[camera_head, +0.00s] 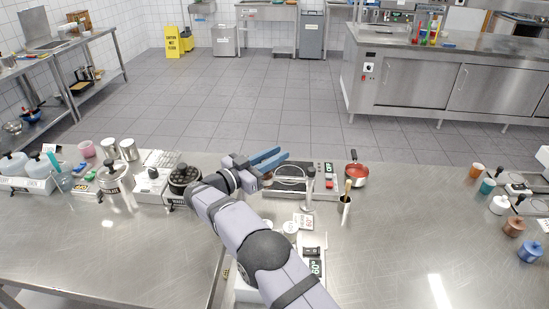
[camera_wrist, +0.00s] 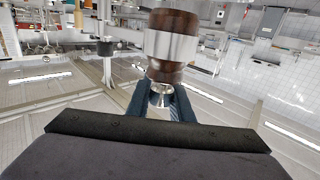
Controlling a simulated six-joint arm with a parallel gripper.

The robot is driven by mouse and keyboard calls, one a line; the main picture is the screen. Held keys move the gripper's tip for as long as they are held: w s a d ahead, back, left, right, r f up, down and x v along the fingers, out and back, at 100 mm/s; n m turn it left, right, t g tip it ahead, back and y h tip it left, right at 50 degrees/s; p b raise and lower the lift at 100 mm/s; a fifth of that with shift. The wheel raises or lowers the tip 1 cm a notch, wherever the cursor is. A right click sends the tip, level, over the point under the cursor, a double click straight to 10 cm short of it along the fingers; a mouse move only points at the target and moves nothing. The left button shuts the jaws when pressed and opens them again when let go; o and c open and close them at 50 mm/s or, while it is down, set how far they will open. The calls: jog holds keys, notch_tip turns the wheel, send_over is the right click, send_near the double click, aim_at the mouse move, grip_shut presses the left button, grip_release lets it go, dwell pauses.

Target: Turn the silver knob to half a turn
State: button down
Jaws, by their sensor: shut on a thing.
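The silver knob (camera_wrist: 160,97) is small and flared. In the wrist view it sits between the two blue fingers of my gripper (camera_wrist: 161,92), which are closed on it. It adjoins a dark brown, wood-like body with a wide silver band (camera_wrist: 171,45). In the head view my gripper (camera_head: 267,160) is over the back edge of the steel counter, its blue fingers pointing right. The knob itself cannot be made out there. The knob's turn angle cannot be read.
Canisters (camera_head: 129,150) and a dark round holder (camera_head: 183,178) stand left. The right-middle counter (camera_head: 410,230) is clear.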

aim_at(262, 161)
jog(key=shift+s+d+r+m+g+h+b, duration=0.1)
jog(key=shift+d+m+g+h+b, duration=0.05)
jog(key=shift+m+g+h+b, duration=0.5)
dwell(0.4)
jog(key=c, duration=1.6)
grip_release()
jog(key=shift+o, duration=0.2)
jog(key=v, duration=0.2)
jog(key=b+v, duration=0.1)
jog(key=v, duration=0.2)
jog(key=shift+f+b, duration=0.2)
jog(key=shift+b, duration=0.1)
notch_tip(262, 161, up, 6)
jog(key=p, duration=0.3)
jog(key=shift+r+p, duration=0.7)
